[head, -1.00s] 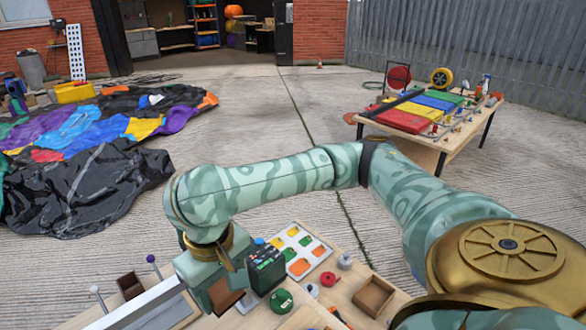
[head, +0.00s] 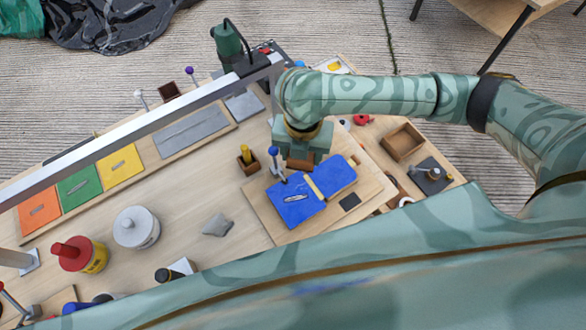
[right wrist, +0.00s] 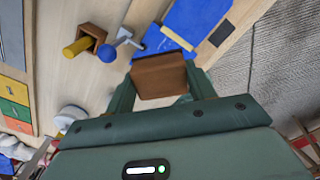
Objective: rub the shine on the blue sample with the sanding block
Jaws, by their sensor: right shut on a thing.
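The blue sample (head: 296,200) lies flat on a pale wooden board (head: 262,215), with a small silvery shiny mark on it. A second blue part (head: 333,176) lies beside it across a tan strip. My right gripper (head: 301,158) is shut on a brown sanding block (head: 299,164), just beyond the blue pieces in the head view. In the right wrist view the sanding block (right wrist: 159,76) sits between the fingers, with the blue surface (right wrist: 192,22) past it. I cannot tell whether the block touches anything below. My left gripper is not in view.
A blue-knobbed clamp (head: 275,165) stands at the sample's edge, close to the gripper. A small brown holder (head: 248,164) with a yellow peg is left of it. A grey bar (head: 150,122) crosses above the bench. A grey tin (head: 136,228) and a wooden tray (head: 402,141) stand apart.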

